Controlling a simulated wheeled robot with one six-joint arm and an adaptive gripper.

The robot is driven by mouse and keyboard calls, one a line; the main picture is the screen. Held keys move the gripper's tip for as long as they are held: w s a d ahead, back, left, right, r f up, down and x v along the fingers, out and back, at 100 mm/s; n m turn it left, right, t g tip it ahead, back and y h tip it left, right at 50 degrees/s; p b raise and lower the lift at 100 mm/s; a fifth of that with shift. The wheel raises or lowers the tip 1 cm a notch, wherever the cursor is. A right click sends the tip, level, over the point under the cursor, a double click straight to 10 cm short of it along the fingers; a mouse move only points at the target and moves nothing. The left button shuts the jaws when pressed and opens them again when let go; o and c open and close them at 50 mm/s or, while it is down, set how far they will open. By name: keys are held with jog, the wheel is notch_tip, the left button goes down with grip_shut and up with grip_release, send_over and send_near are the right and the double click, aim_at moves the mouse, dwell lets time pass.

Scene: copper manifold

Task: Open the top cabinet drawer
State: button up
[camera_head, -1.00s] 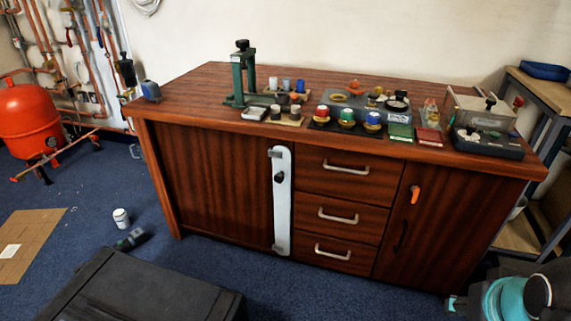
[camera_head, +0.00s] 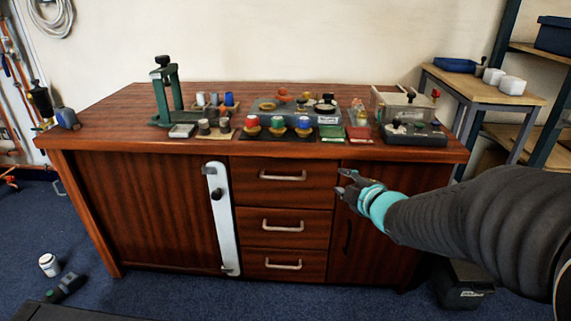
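The wooden cabinet (camera_head: 150,225) has a column of three drawers in its middle. The top drawer (camera_head: 260,187) is shut, flush with the front, with a pale metal bar handle (camera_head: 283,177). The middle handle (camera_head: 283,226) and bottom handle (camera_head: 283,264) sit below it. My gripper (camera_head: 343,181) is to the right of the top drawer, in front of the right cabinet door, pointing left toward the handle. Its fingers look apart and empty, with a clear gap to the handle. My gripper hides the upper part of the right door.
A white latch bar (camera_head: 221,215) stands upright on the front, left of the drawers. A white jar (camera_head: 49,265) is on the blue floor, which is mostly clear before the cabinet.

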aim_at(283, 179)
jog(key=w+a+f+n+y, duration=0.2)
jog(key=w+a, duration=0.1)
jog(key=a, duration=0.2)
jog(key=w+a+f+n+g+y, duration=0.1)
jog(key=w+a+n+y, duration=0.1)
jog(key=a, duration=0.3)
jog(key=w+a+f+n+g+y, duration=0.1)
jog(key=w+a+f+n+y, duration=0.1)
jog(key=w+a, duration=0.2)
jog(key=shift+w+a+f+n, duration=0.2)
jog(key=shift+a, duration=0.25)
jog(key=shift+w+a+f+n, duration=0.15)
jog(key=shift+a+n, duration=0.05)
jog(key=shift+a, duration=0.25)
jog(key=shift+c, duration=0.2)
grip_shut()
